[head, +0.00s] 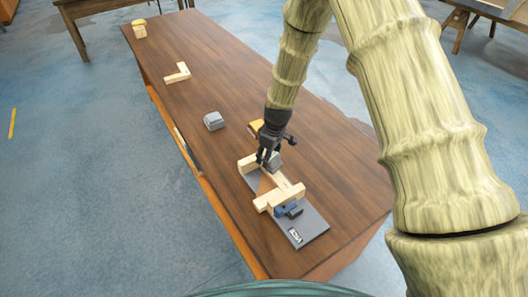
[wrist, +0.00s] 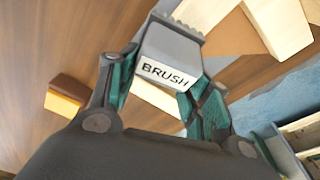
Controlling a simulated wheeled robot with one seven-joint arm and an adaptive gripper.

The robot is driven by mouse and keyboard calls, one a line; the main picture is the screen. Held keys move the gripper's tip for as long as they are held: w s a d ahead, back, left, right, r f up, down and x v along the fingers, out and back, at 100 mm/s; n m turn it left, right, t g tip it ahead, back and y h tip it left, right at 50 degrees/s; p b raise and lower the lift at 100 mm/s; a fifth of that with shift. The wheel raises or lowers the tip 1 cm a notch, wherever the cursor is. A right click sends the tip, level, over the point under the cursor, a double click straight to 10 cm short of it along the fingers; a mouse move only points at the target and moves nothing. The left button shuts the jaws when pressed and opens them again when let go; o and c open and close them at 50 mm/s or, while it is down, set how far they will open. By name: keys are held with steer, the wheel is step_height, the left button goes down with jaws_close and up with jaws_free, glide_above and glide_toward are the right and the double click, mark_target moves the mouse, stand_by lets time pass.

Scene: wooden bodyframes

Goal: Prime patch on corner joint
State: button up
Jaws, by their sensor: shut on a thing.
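My gripper (head: 268,158) is shut on a grey block-like brush (wrist: 170,50) labelled "BRUSH", with a ridged far edge. In the head view the gripper is low over the wooden corner joint (head: 286,192), whose pale bars lie on a grey board (head: 313,226). A brown-orange triangular patch (head: 265,186) shows between the bars. In the wrist view the brown patch (wrist: 232,42) lies beside the pale bars (wrist: 278,22), just beyond the brush. I cannot tell whether the brush touches the wood.
A blue-and-dark clamp-like part (head: 288,210) sits at the board's near end. A yellow-and-brown block (wrist: 65,96) lies near the gripper. A grey labelled block (head: 213,121), an L-shaped wooden piece (head: 177,74) and a yellow-topped block (head: 139,29) stand farther along the table (head: 225,80).

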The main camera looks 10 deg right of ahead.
mark_target(274, 163)
steer(key=shift+s+d, duration=0.25)
steer(key=shift+s, duration=0.4)
steer(key=shift+s+d, duration=0.2)
steer(key=shift+s, duration=0.4)
steer(key=shift+s+d, duration=0.25)
steer(key=shift+s, duration=0.4)
steer(key=shift+s+d+p, duration=0.2)
steer(key=shift+s+d, duration=0.1)
steer(key=shift+s, duration=0.5)
steer(key=shift+s+d+p, duration=0.2)
steer(key=shift+s+d, duration=0.05)
steer(key=shift+s, duration=0.5)
steer(key=shift+r+p, duration=1.85)
steer(key=shift+r, duration=1.1)
step_height(274, 163, up, 3)
steer(key=shift+r+p, duration=0.1)
steer(key=shift+p, duration=0.9)
steer(key=shift+w+b, duration=0.15)
steer(key=shift+b, duration=0.3)
